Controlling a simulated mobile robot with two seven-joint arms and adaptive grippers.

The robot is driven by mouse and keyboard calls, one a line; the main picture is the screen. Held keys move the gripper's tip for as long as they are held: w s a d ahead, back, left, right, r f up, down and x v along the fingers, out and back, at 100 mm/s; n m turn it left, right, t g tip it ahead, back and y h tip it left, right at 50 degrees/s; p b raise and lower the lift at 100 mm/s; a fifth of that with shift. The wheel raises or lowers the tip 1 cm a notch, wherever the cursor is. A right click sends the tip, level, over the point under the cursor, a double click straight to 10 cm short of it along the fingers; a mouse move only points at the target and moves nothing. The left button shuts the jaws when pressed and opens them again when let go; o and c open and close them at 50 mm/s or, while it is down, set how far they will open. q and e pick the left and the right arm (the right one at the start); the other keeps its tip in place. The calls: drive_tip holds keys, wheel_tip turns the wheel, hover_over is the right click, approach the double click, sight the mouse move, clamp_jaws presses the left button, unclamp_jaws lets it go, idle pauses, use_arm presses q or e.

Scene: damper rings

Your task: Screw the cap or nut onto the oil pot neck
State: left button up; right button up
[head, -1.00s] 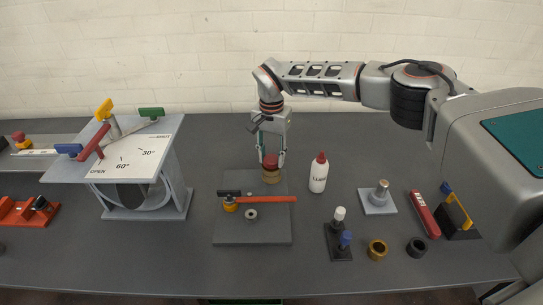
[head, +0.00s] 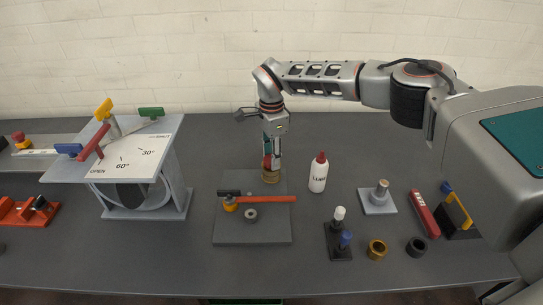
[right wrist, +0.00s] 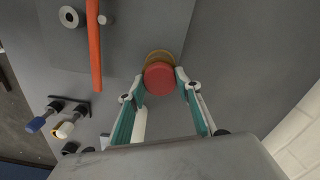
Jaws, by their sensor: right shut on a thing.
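The oil pot (head: 271,177) is a small brass-coloured cylinder standing at the back right corner of a grey plate (head: 252,231). A red cap (right wrist: 160,78) sits on top of the pot, and the pot's brown body (right wrist: 158,57) shows just behind it in the right wrist view. My right gripper (head: 271,163) points down over the pot and is shut on the red cap, with one teal-and-white finger on each side. In the head view the fingers partly hide the cap. The neck and any thread are hidden under the cap. My left gripper is not in view.
A white bottle with red top (head: 318,174) stands just right of the pot. A dial stand (head: 150,185) is at left. Small parts, including a brass ring (head: 377,250), sit at right.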

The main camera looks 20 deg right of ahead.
drive_tip(key=m, duration=0.7)
drive_tip(key=shift+r, duration=0.1)
drive_tip(key=m, duration=0.7)
drive_tip(key=shift+w+b, duration=0.1)
drive_tip(key=shift+b, duration=0.25)
drive_tip(key=o, duration=1.3)
drive_tip(key=shift+r+p, duration=0.35)
drive_tip(key=shift+r, duration=2.05)
drive_tip(key=shift+c, duration=0.9)
drive_tip(key=shift+f, duration=0.15)
